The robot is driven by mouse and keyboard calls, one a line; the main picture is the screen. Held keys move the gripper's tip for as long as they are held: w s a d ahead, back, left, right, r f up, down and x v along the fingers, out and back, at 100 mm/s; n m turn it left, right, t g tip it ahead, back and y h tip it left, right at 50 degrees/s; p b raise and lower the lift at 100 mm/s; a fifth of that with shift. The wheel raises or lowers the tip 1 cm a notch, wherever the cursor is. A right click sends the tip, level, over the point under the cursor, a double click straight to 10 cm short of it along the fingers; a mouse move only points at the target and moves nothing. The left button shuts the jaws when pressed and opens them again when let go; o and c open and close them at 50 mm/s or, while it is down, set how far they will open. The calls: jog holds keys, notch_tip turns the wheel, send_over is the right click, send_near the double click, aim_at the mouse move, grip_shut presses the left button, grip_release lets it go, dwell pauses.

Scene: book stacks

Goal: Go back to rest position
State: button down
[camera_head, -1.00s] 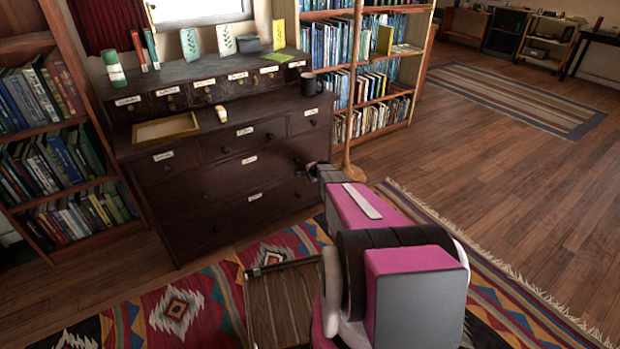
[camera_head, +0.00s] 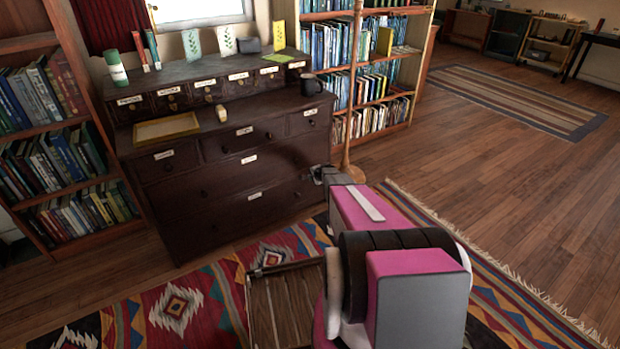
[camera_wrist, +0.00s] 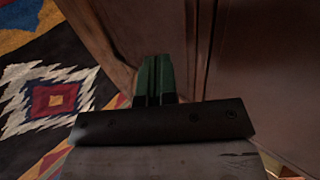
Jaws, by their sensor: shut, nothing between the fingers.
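My gripper (camera_wrist: 153,80) shows in the wrist view as two dark green fingers side by side, shut and empty. In the wrist view it is in front of dark wooden panels (camera_wrist: 260,60), with the patterned rug (camera_wrist: 50,100) to the left. In the head view my pink and grey arm reaches forward from the lower right, with its far end near the front of the dark wooden dresser (camera_head: 225,190). I cannot tell whether it touches the dresser. The fingers are hard to make out in the head view.
A yellow-rimmed tray (camera_head: 166,140), a small roll (camera_head: 221,113) and a black mug (camera_head: 311,84) stand on the dresser. Bookshelves (camera_head: 60,160) flank it. A wooden slatted tray (camera_head: 283,310) lies left of my arm. The wooden floor (camera_head: 480,160) to the right is clear.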

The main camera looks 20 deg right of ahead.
jog(key=v, duration=0.8)
jog(key=s+a+r+n+g+h, duration=0.1)
jog(key=s+a+r+n+g, duration=0.2)
jog(key=s, duration=0.9)
jog(key=s+a+r+n+g+h, duration=0.1)
jog(key=s+a+r+n+g, duration=0.2)
jog(key=s, duration=1)
jog(key=s+a+r+n+g+h, duration=0.1)
jog(key=s+a+r+n+g, duration=0.2)
jog(key=s+a+r+n, duration=0.5)
jog(key=s+a+r, duration=0.2)
jog(key=s+r, duration=0.3)
jog(key=shift+a+r, duration=0.2)
jog(key=shift+r, duration=0.05)
jog(key=shift+w, duration=0.1)
